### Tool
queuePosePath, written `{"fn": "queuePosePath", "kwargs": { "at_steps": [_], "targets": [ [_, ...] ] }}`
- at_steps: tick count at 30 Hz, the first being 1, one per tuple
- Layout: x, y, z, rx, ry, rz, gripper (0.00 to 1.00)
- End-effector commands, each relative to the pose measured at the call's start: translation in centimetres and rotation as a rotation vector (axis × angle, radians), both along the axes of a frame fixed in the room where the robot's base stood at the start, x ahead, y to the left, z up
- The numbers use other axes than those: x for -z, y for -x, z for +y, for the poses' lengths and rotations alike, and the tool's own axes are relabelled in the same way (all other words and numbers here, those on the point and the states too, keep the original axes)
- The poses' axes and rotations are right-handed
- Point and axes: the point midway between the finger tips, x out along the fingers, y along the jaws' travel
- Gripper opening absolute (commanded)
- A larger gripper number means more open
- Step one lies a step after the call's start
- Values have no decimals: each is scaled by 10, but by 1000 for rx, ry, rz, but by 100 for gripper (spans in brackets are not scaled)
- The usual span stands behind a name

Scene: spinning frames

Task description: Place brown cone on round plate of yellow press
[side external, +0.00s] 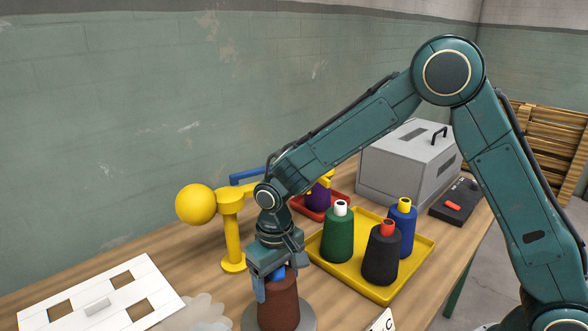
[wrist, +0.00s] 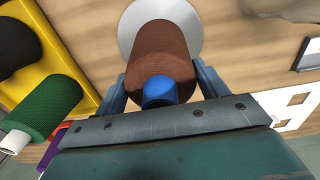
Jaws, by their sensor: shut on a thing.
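The brown cone (side external: 279,303) has a blue tip and stands upright in my gripper (side external: 277,277). My gripper is shut on its upper part, with one finger on each side in the wrist view (wrist: 160,88). The grey round plate (side external: 308,318) is directly beneath the cone; it also shows behind the cone in the wrist view (wrist: 190,18). I cannot tell whether the cone's base touches it. The yellow press (side external: 231,222) has a post, a foot and a large ball, and stands behind my gripper. My wrist hides part of its arm.
A yellow tray (side external: 384,292) right of my gripper holds green (side external: 338,236), black (side external: 381,256) and blue (side external: 402,230) cones. A red tray (side external: 342,208) with a purple cone (side external: 317,197) is behind. A white board with square holes (side external: 98,290) lies left. A grey box (side external: 405,165) stands at back.

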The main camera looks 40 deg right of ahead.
Motion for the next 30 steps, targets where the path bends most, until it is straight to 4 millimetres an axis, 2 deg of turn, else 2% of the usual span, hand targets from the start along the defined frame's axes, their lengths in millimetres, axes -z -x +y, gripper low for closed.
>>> {"fn": "queuePosePath", "kwargs": {
  "at_steps": [8, 9, 11, 12, 23, 30],
  "targets": [
    [2, -1, 0, 0, 0, -1, 10],
    [3, 0, 0, 0, 0, 1, 80],
    [3, 0, 0, 0, 0, 1, 92],
    [3, 0, 0, 0, 0, 1, 94],
    [0, 0, 0, 0, 0, -1, 94],
    [-16, -1, 0, 0, -1, -3, 94]
  ]
}}
